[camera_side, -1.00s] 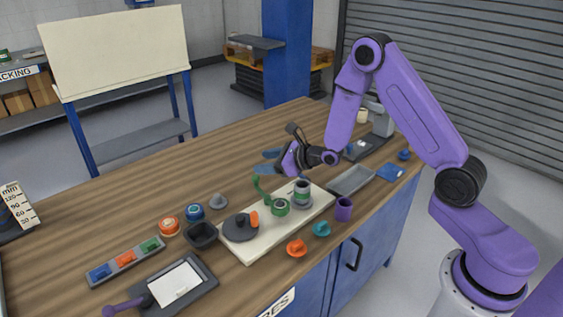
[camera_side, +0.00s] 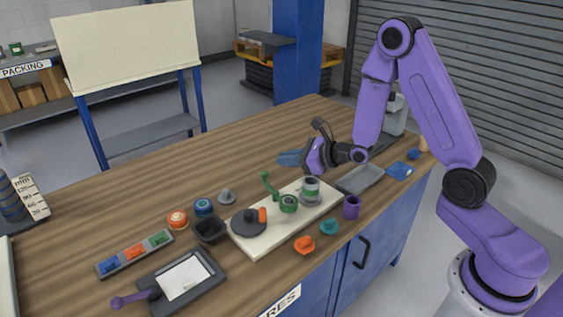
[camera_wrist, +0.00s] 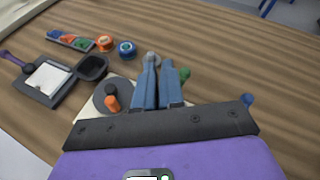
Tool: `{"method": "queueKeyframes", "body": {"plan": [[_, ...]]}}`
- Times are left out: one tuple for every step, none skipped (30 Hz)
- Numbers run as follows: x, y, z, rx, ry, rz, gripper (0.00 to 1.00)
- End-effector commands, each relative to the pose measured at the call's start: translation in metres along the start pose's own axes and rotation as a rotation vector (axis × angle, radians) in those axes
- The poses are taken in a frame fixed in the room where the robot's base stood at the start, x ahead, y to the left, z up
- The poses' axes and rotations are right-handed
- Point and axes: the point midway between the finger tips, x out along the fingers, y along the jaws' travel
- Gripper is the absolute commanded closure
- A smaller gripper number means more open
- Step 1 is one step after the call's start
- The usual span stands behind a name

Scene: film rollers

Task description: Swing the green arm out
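The green arm (camera_side: 270,186) rises at a slant from a green ring base (camera_side: 288,204) on the cream board (camera_side: 253,241). Its knobbed tip points up and left in the side view. A green knob (camera_wrist: 185,73) shows just right of my fingertips in the wrist view. My gripper (camera_side: 282,158) hovers beyond the board, behind the green arm, and appears apart from it. In the wrist view its blue fingers (camera_wrist: 158,62) lie close together with a thin gap and nothing seen between them. The ring base is hidden there.
A grey roller (camera_side: 310,190) stands beside the ring base. A dark disc (camera_side: 247,223) with an orange peg lies at the board's left. A grey tray (camera_side: 361,179), purple cup (camera_side: 351,207) and black bowl (camera_side: 210,230) are nearby.

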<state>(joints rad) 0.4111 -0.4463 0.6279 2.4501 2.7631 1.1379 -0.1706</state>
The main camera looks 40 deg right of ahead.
Motion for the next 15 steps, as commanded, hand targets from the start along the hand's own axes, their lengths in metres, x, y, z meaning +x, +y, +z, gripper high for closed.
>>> {"method": "queueKeyframes", "body": {"plan": [[0.005, 0.007, 0.006, -0.002, -0.018, 0.035, 1.0], [0.008, 0.013, 0.01, -0.003, -0.031, 0.063, 1.0], [0.013, 0.022, 0.017, -0.004, -0.05, 0.111, 1.0], [0.017, 0.029, 0.022, -0.006, -0.066, 0.151, 1.0], [0.02, 0.038, 0.028, -0.009, -0.082, 0.197, 1.0], [0.024, 0.051, 0.035, -0.014, -0.101, 0.261, 1.0], [0.027, 0.06, 0.04, -0.019, -0.113, 0.31, 1.0], [0.029, 0.069, 0.045, -0.024, -0.123, 0.36, 1.0], [0.031, 0.081, 0.05, -0.034, -0.134, 0.426, 1.0], [0.032, 0.09, 0.054, -0.042, -0.14, 0.475, 1.0], [0.033, 0.099, 0.057, -0.051, -0.143, 0.524, 1.0], [0.033, 0.11, 0.061, -0.066, -0.145, 0.588, 1.0], [0.033, 0.118, 0.063, -0.078, -0.144, 0.634, 1.0], [0.033, 0.126, 0.065, -0.091, -0.141, 0.681, 1.0], [0.032, 0.135, 0.066, -0.111, -0.134, 0.742, 1.0]]}}
